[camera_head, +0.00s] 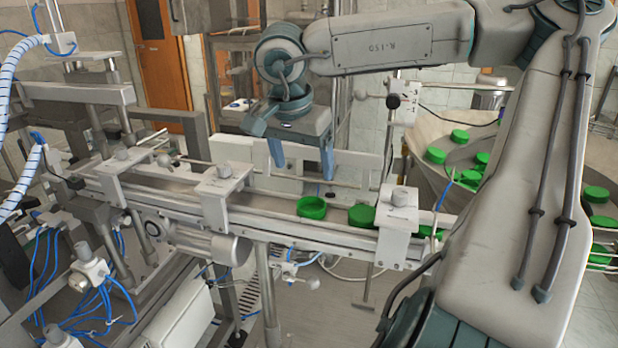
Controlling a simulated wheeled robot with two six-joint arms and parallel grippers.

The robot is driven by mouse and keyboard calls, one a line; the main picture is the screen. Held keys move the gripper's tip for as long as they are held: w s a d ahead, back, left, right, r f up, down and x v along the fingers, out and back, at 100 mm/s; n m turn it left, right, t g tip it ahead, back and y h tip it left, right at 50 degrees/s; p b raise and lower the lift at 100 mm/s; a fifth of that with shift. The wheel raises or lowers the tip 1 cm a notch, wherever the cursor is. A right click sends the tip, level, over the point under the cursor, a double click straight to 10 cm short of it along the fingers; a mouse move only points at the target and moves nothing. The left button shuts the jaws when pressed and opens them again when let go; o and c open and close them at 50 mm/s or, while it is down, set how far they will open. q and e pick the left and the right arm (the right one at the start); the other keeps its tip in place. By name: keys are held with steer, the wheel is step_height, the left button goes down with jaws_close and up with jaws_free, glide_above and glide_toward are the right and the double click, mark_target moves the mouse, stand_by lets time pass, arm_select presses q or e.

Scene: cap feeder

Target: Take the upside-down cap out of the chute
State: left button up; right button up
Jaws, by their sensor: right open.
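In the head view, a green cap (312,208) lies in the chute (268,203) with its open, hollow side facing up. A second green cap (361,215) sits just to its right in the chute and shows a closed top. Part of another green cap (430,232) shows at the chute's right end. My right gripper (303,166) points down above the chute, over the hollow-up cap and apart from it. Its two blue fingers are spread with nothing between them. My left gripper is not in view.
Grey brackets (222,187) stand over the chute left of the caps, and another bracket (398,222) stands to their right. A thin rail runs along the chute. A round feeder bowl (425,140) with several green caps stands at the right, partly behind my right arm.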

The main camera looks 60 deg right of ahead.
mark_target(311, 204)
steer(key=x, duration=0.5)
steer(key=shift+s+a, duration=0.2)
steer(key=shift+s+a+f, duration=0.15)
steer(key=shift+s+a, duration=0.15)
steer(key=shift+a, duration=0.05)
steer(key=shift+f, duration=0.3)
steer(key=f, duration=0.1)
steer(key=d+f+b, duration=0.1)
steer(key=f+b, duration=0.1)
steer(key=shift+w+d, duration=0.25)
steer(key=shift+d, duration=0.1)
steer(key=shift+d+f+b, duration=0.1)
steer(key=shift+f+b, duration=0.3)
steer(key=shift+b, duration=0.4)
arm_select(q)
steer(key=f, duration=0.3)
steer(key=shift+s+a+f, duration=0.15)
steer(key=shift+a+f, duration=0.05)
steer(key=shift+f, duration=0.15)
arm_select(e)
steer(key=shift+s+r, duration=0.1)
steer(key=shift+c, duration=0.2)
